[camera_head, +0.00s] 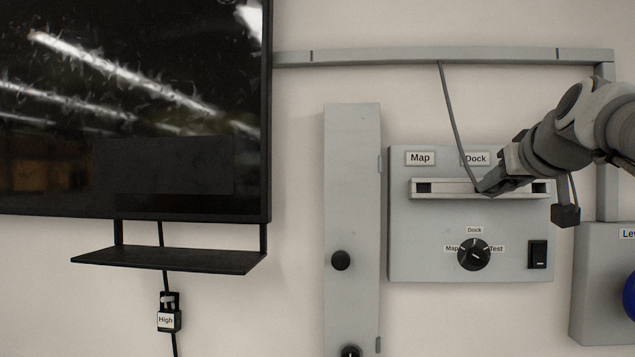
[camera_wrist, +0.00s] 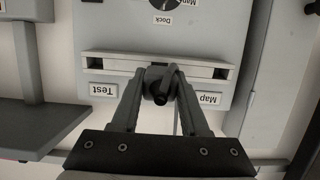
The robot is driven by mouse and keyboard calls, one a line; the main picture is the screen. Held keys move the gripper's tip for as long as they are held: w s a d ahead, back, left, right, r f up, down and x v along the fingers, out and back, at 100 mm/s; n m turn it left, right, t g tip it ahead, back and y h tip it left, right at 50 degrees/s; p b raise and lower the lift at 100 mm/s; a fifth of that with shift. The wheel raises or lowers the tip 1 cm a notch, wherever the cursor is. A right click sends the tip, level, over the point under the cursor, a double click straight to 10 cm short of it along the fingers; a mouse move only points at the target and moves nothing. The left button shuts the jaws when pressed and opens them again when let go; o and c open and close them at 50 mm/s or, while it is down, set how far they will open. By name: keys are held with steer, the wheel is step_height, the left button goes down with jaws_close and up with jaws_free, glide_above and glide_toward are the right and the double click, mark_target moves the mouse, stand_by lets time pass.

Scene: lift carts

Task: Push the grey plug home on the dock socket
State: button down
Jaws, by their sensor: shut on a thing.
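The grey plug (camera_head: 484,187) is on the end of a grey cable that comes down from the rail. My gripper (camera_head: 490,184) is shut on it at the middle of the socket strip (camera_head: 445,189), just below the Dock label (camera_head: 476,158). In the wrist view, which is upside down, my gripper (camera_wrist: 160,92) has its two fingers closed around the plug (camera_wrist: 163,76), in front of the strip (camera_wrist: 110,63). The Dock socket is hidden behind plug and fingers. I cannot tell how deep the plug sits.
The Map socket (camera_head: 423,187) and the right-hand socket (camera_head: 540,188) look empty. A rotary knob (camera_head: 474,254) and a black rocker switch (camera_head: 537,254) are below the strip. A tall grey cover (camera_head: 352,200) stands left of the panel. A dark screen (camera_head: 130,110) fills the upper left.

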steer(key=shift+w, duration=0.15)
stand_by(0.3)
steer(key=shift+w+d, duration=0.1)
steer(key=shift+w, duration=0.3)
steer(key=shift+w, duration=0.1)
steer(key=shift+p+x, duration=0.3)
steer(key=shift+x, duration=1.2)
steer(key=shift+c, duration=1.7)
jaws_free()
steer(key=shift+w+r, duration=0.1)
steer(key=shift+r, duration=0.05)
steer(key=b+v, duration=0.2)
steer(key=v, duration=1.5)
steer(key=shift+s, duration=0.2)
